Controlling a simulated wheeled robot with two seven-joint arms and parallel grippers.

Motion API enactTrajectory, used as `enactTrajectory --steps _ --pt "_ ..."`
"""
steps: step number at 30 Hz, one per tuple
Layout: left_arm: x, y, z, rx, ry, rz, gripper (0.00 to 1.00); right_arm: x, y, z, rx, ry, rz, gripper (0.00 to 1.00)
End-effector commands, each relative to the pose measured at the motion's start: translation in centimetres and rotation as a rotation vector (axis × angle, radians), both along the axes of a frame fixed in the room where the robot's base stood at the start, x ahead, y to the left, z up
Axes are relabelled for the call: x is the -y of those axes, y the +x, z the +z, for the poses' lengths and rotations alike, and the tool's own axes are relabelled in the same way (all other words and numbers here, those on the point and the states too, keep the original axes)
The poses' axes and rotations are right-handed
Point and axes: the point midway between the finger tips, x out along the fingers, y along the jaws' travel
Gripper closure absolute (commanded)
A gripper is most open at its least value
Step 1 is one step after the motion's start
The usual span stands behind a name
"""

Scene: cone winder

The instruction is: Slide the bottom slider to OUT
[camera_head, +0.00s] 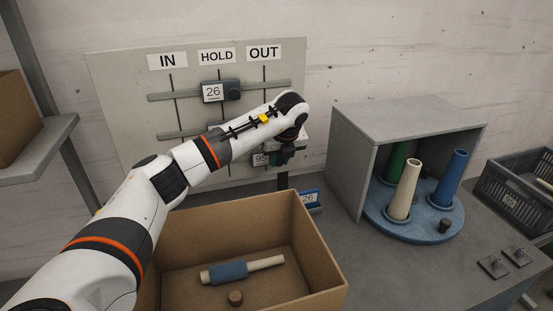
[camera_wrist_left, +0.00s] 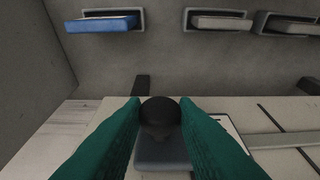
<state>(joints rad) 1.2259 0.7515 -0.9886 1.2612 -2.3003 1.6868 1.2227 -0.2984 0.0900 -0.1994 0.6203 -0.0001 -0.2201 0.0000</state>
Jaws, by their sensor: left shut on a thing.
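A grey board (camera_head: 120,75) carries IN, HOLD and OUT signs above sliders on horizontal rails. The bottom slider (camera_head: 260,159), with a white tag reading 95, is below the OUT sign; my arm hides part of it and its rail. My left gripper (camera_head: 285,154) is at its right side. In the left wrist view, the green fingers (camera_wrist_left: 161,103) are shut on the dark round knob (camera_wrist_left: 160,115) of the bottom slider (camera_wrist_left: 163,152), touching both sides. The top slider (camera_head: 222,91), tagged 26, is under HOLD. The middle slider is mostly hidden behind my arm. My right gripper is out of view.
An open cardboard box (camera_head: 322,255) stands in front, with a blue-and-cream rod (camera_head: 240,270) inside. A grey cabinet (camera_head: 347,160) with cones on a blue turntable (camera_head: 425,228) stands right of the board. A blue card (camera_head: 310,198) lies below the gripper.

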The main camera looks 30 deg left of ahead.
Motion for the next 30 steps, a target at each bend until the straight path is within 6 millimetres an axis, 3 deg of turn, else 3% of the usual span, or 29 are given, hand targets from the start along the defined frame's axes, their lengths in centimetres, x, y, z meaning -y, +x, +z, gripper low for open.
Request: enactTrajectory --steps 1,4,5,16,30 --pt "0.1 0.2 0.3 0.011 -0.002 -0.004 0.71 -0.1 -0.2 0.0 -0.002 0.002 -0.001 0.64" --pt "0.1 0.2 0.3 0.009 -0.002 -0.003 0.54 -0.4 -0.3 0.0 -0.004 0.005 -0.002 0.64" --pt "0.1 0.2 0.3 0.009 -0.002 -0.003 0.53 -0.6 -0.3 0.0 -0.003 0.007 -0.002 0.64" --pt "0.2 0.0 0.8 0.008 -0.001 -0.002 0.53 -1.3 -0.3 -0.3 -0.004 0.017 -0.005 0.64" --pt "3.1 -2.1 9.1 0.008 0.0 -0.005 0.53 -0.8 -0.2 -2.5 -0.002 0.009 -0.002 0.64"
